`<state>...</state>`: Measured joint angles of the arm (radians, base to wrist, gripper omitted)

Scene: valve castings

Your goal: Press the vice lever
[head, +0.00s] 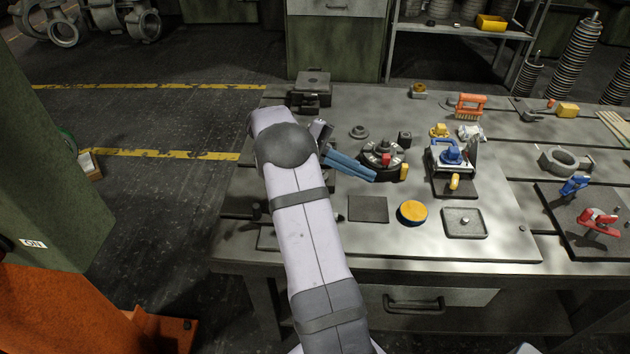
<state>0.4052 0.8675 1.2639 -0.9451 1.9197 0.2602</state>
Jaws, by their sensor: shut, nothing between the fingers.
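A fixture (436,160) with a light frame and a blue clamp (452,150) stands right of the middle of the bench on a dark plate. A short yellow-ended lever (454,182) points from its front; it looks like the vice lever, but I cannot be sure. My gripper (372,177), with long blue fingers, is shut and empty, left of the fixture and apart from the lever. Its fingertips appear over the front left of a dark round fixture (382,148) with red and yellow parts; I cannot tell whether they touch it.
A dark square pad (368,209), a yellow-orange disc (412,212) and a grey tray (464,223) lie along the front. A dark block (312,84) stands at the back left. Red and blue toggle clamps (598,222) (574,186) sit at right. Bare bench (510,240) shows at front right.

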